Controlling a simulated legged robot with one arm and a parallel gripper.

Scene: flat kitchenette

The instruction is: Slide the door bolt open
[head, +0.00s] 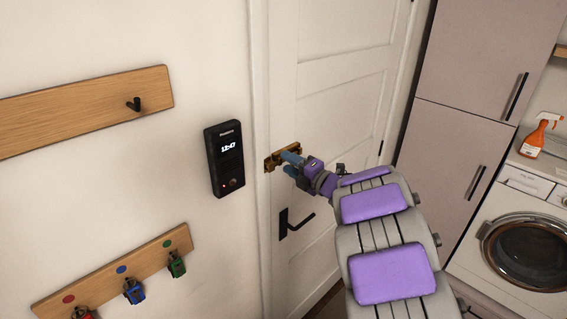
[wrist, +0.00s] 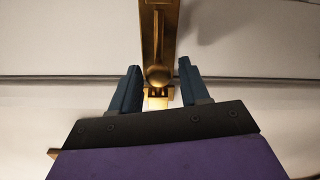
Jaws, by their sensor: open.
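The brass door bolt (head: 282,156) is mounted at the edge of the white door (head: 330,110), above the black door handle (head: 296,221). In the wrist view the bolt's round knob (wrist: 158,75) sits in line with the gap between my fingers. My gripper (head: 290,164) is open at the bolt, with one blue finger on each side of the knob in the wrist view (wrist: 159,80). Neither finger visibly touches the knob. In the head view my gripper hides part of the bolt.
A black wall panel (head: 225,157) with a lit display is left of the door. A wooden hook rail (head: 85,105) and a key rack (head: 115,270) are on the wall. A tall cabinet (head: 470,90) and a washing machine (head: 525,250) stand on the right.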

